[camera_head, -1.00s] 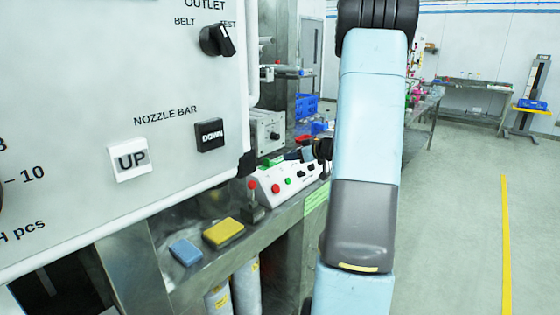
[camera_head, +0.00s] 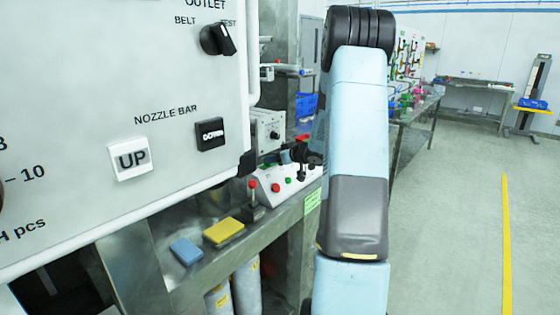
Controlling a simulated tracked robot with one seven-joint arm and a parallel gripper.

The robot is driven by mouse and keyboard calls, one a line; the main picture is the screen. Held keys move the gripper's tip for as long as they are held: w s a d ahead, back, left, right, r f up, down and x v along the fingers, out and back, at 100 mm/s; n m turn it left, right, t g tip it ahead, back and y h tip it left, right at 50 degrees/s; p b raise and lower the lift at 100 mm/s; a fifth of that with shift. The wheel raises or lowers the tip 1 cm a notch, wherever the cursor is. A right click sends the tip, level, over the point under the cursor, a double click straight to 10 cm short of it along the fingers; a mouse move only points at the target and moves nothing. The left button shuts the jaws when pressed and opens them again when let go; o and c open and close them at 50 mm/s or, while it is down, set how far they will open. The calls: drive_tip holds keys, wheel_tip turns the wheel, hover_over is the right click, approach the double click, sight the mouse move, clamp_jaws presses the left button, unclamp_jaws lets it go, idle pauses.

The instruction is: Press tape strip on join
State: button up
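My arm stands upright in the middle of the camera view. Part of my gripper (camera_head: 304,156) shows as a dark shape left of the arm, above the white control box on the bench. Its fingers are too small and too covered by the arm to tell whether they are open or shut. I cannot make out a tape strip or a join in this view.
A blue pad (camera_head: 186,251), a yellow pad (camera_head: 224,232), a red-topped lever (camera_head: 253,196) and a control box (camera_head: 285,182) sit on the bench.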

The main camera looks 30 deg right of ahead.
drive_tip(key=x, duration=0.3)
drive_tip(key=shift+w+a+f, duration=0.2)
drive_tip(key=shift+w+a, duration=0.05)
drive_tip(key=shift+w, duration=0.05)
clamp_jaws()
